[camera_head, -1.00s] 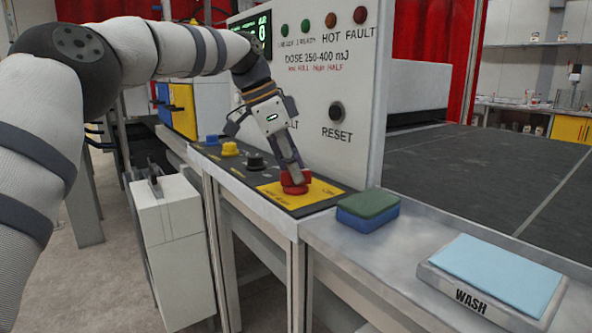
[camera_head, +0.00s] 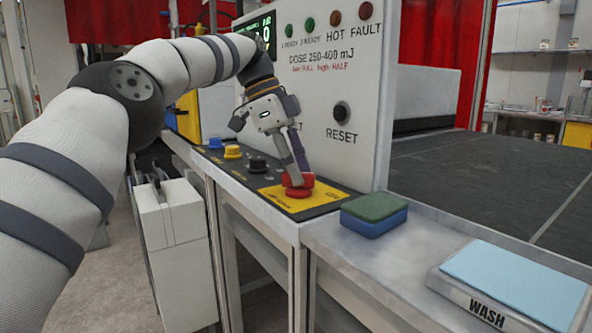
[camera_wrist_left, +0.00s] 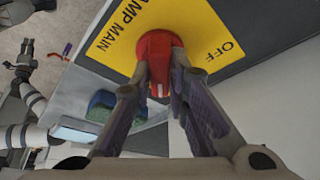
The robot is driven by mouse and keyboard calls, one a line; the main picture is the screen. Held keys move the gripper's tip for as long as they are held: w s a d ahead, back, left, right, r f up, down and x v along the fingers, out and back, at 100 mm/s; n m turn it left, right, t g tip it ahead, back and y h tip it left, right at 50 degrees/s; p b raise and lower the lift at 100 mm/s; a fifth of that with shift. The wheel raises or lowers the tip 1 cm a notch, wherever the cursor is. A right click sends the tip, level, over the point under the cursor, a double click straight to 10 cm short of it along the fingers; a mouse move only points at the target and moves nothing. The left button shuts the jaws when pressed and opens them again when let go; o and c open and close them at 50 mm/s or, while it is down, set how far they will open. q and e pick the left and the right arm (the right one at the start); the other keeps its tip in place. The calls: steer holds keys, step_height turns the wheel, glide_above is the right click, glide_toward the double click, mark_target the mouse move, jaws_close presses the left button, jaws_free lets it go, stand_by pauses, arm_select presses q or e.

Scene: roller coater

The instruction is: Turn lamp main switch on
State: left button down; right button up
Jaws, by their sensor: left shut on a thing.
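The lamp main switch is a red rotary knob (camera_head: 298,184) on a yellow label plate (camera_head: 322,198) at the near end of the dark control strip. My left gripper (camera_head: 296,178) reaches down to it from above, tilted, with its fingers closed on the knob. In the left wrist view, the red knob (camera_wrist_left: 158,62) sits between the two fingertips (camera_wrist_left: 160,80). The plate reads "AMP MAIN" on one side and "OFF" on the other there. A pale mark shows on the knob's near side. The fingers hide part of the knob.
A black knob (camera_head: 258,164), a yellow knob (camera_head: 232,152) and a blue knob (camera_head: 214,143) line the same strip. A white panel with a RESET button (camera_head: 340,110) rises behind. A green-blue sponge (camera_head: 374,214) and a WASH pad (camera_head: 515,280) lie on the bench to the right.

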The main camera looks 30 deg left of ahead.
arm_select(q)
steer(key=c, duration=1.6)
jaws_free()
steer(key=shift+o, duration=0.2)
